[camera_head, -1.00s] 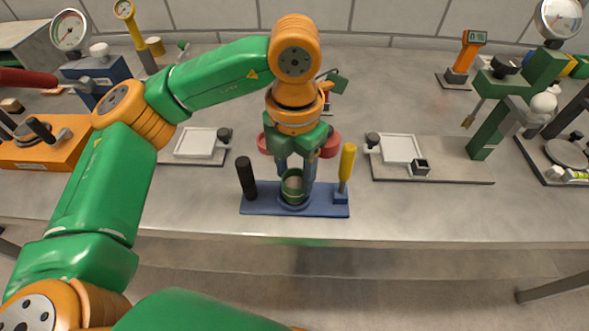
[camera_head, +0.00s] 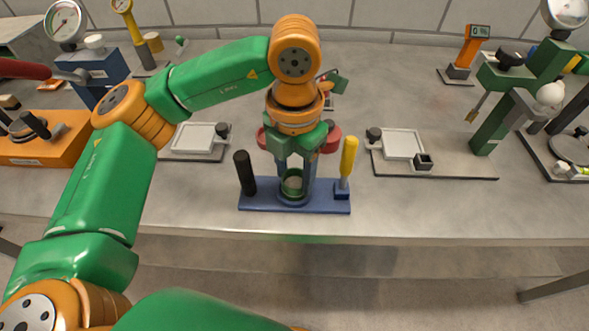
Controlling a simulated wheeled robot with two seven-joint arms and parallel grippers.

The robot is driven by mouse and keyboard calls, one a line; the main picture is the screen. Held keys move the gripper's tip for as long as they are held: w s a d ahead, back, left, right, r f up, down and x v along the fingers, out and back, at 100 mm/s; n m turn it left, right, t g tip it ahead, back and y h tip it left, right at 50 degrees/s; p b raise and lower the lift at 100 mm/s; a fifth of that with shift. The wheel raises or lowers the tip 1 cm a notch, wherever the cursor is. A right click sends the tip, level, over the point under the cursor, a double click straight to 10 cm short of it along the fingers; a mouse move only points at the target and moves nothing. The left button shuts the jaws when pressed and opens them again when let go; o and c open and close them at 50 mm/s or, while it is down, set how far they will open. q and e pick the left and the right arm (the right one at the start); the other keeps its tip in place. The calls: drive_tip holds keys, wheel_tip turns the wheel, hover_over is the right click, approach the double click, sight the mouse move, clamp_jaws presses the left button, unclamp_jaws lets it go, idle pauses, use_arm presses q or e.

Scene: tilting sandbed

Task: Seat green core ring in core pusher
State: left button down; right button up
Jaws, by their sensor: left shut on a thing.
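The green core ring (camera_head: 292,185) is at the middle of the core pusher. The core pusher is a blue base (camera_head: 265,202) with a black post (camera_head: 244,174) on its left and a yellow-handled part (camera_head: 347,163) on its right. My left gripper (camera_head: 294,180) points down over the middle of the base and is shut on the green core ring. Its fingers stand at both sides of the ring. The ring looks upright at the round seat; I cannot tell whether its bottom touches the seat. My right gripper is not in view.
White trays stand on grey plates at left (camera_head: 200,137) and right (camera_head: 402,145). Red round parts show behind my gripper. A green stand (camera_head: 500,115) is at the right, an orange device (camera_head: 50,140) at the left. The table's front edge runs close before the blue base.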

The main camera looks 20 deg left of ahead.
use_arm(q)
drive_tip(key=shift+c, duration=0.9)
unclamp_jaws()
wheel_tip(320, 180, up, 7)
drive_tip(key=shift+r+p, duration=0.1)
drive_tip(key=shift+p, duration=0.2)
